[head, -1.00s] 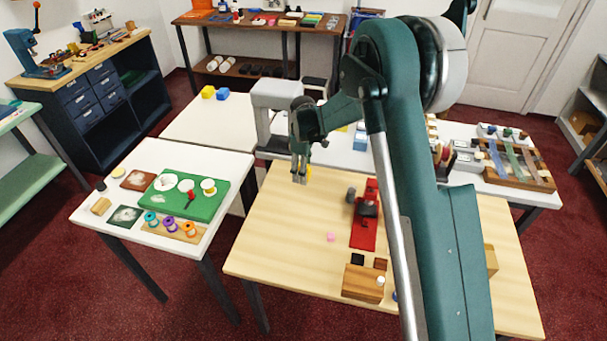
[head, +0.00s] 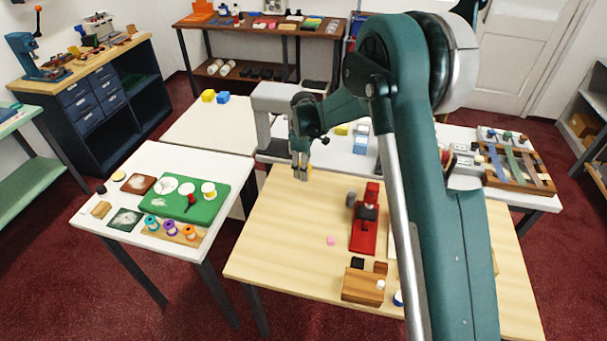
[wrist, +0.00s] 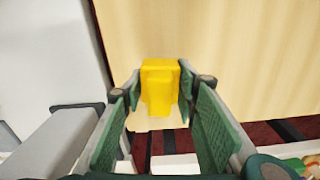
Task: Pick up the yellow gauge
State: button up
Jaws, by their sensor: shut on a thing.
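The yellow gauge (wrist: 160,86) is a bright yellow blocky piece between my gripper's two green-padded fingers in the wrist view. My gripper (head: 301,176) is shut on it near the far left edge of the light wooden table (head: 275,245). In the head view only a small yellow bit of the gauge (head: 309,171) shows beside the fingertips; the fingers hide the rest. I cannot tell whether its underside touches the table.
A grey machine (head: 268,115) stands close behind my gripper. The table's left front area is clear.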

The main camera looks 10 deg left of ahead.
jog(key=shift+r, duration=3.5)
